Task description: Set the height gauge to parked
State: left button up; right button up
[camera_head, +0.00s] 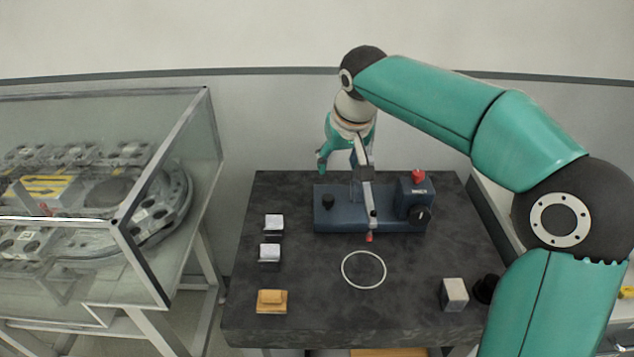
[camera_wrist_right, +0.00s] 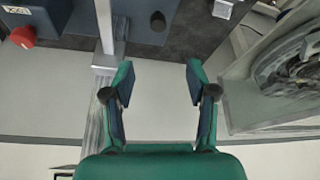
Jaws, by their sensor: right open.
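The height gauge has a blue base (camera_head: 385,222) at the back of the dark table. A grey arm (camera_head: 367,192) runs forward over the base and ends in a small red tip (camera_head: 369,237). A red button (camera_head: 418,176) and black knobs (camera_head: 418,215) sit on the base. My right gripper (camera_head: 340,162) is open and empty, behind and above the base. In the right wrist view (camera_wrist_right: 160,74) its fingers are apart, with the gauge's grey upright part (camera_wrist_right: 105,62) just beside one finger, not between them; contact cannot be told. My left gripper is out of view.
The table (camera_head: 310,315) also holds a white ring (camera_head: 363,270), two light blocks at left (camera_head: 273,223), a tan block (camera_head: 272,300) and a grey block (camera_head: 454,294) near a black round part. A glass-walled case (camera_head: 160,250) stands to the left. The table's front middle is clear.

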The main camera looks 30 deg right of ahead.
aim_at(329, 197)
jog(key=x, duration=0.8)
jog(key=p+x, duration=0.1)
jog(key=x, duration=0.8)
jog(key=shift+w+d+r, duration=0.15)
jog(key=shift+d, duration=0.1)
grip_shut()
